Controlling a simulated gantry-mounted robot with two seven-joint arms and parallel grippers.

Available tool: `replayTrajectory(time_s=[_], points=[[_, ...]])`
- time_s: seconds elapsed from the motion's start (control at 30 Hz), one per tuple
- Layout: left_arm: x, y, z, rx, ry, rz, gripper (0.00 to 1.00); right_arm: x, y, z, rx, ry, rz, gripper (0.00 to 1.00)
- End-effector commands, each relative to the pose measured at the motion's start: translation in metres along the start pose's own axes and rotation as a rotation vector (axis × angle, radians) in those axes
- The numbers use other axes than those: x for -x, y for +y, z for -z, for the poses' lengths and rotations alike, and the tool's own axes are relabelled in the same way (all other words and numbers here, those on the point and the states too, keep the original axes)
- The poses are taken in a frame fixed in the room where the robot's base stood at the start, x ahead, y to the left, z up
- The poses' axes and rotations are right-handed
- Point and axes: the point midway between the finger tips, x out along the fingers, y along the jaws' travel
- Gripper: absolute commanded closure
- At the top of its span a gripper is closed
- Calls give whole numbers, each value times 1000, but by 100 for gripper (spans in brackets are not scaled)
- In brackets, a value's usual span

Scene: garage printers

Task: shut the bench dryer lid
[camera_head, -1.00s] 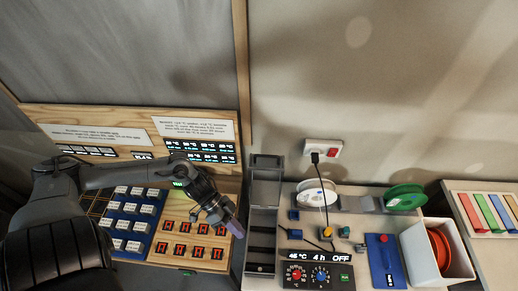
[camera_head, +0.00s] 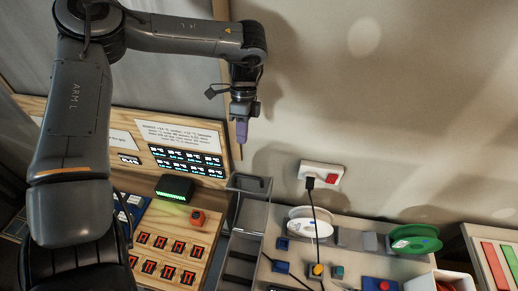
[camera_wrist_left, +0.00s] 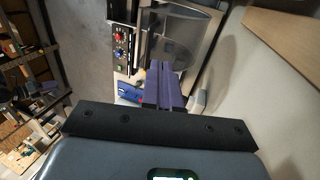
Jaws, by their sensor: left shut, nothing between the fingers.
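My left gripper (camera_head: 238,145) hangs fingers-down in front of the back wall, above the grey slotted rack. Its purple fingers (camera_wrist_left: 165,88) are shut and empty. They touch nothing that I can make out. In the left wrist view, beyond the fingers, a dark panel with coloured knobs (camera_wrist_left: 120,45) stands beside a large see-through grey cover (camera_wrist_left: 178,38), which looks like the dryer's lid. I cannot tell its exact angle. In the head view the dryer's control panel is below the frame, and the lid cannot be made out. My right gripper is not in view.
A white spool (camera_head: 308,226) and a green spool (camera_head: 414,238) stand along the bench's back. A black cable runs from the wall socket (camera_head: 321,176) to the bench.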

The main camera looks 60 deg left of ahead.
Motion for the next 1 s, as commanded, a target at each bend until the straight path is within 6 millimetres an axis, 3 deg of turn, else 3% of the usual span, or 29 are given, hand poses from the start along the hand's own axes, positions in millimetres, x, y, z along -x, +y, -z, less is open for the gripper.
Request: replayTrajectory(time_s=[0.23,0.63,1.0], points=[[-23,1,0,-2,-3,-2,100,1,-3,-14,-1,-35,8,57],[-81,0,0,-2,-4,0,100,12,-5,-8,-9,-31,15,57],[-98,0,0,-1,-2,3,100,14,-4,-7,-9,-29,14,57]])
